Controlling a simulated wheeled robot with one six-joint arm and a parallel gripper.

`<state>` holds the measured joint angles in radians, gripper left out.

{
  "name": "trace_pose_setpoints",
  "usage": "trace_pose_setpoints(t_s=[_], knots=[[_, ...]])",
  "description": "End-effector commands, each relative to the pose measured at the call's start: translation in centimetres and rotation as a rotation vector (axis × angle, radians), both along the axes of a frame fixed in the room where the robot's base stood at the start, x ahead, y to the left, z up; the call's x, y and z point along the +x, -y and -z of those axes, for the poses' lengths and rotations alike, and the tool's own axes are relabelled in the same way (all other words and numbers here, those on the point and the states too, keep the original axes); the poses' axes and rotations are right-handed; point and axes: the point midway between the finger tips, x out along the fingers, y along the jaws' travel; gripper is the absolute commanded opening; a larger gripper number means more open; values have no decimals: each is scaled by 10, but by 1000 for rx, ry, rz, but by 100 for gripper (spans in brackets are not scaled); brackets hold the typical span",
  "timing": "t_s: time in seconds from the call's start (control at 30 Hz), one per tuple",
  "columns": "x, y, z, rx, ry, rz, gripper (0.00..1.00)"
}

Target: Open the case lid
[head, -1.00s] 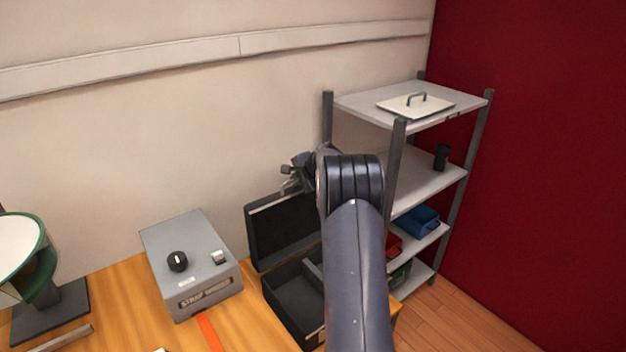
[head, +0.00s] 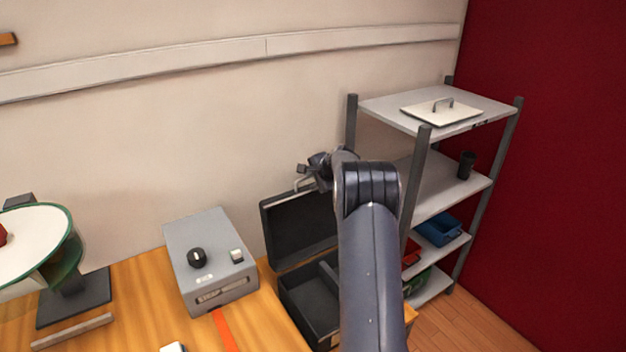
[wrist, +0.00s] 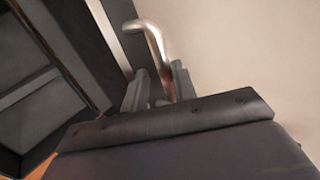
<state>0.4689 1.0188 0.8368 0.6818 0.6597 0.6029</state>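The black case (head: 309,301) stands at the right end of the wooden table, its inside partly hidden by my arm. Its lid (head: 296,228) stands up, open, at the back, near the wall. The open case also shows at the left of the wrist view (wrist: 38,92). A bent metal handle (wrist: 150,38) on the lid's edge runs down between my fingers. My gripper (head: 302,178) is at the lid's top edge in the head view. In the wrist view my gripper (wrist: 160,85) appears shut on the handle, with little gap beside it.
A grey box with a black knob (head: 210,262) stands left of the case. A green-rimmed lamp-like stand (head: 75,300) is at far left. A grey shelf unit (head: 440,200) with bins stands close on the right, beside my arm. The wall is close behind the lid.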

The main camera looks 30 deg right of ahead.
Motion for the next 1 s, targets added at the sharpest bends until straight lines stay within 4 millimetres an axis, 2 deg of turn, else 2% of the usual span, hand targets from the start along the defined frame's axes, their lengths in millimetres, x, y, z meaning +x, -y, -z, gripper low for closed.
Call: trace_pose_setpoints(t_s=[0.23, 0.37, 0.8, 1.0], knots=[[-2, 0, -1, 0, -1, 0, 26], [-9, 2, -8, -1, 0, 1, 26], [-61, 5, -55, -1, 1, 0, 26], [-76, 7, -69, -1, 0, 1, 26]])
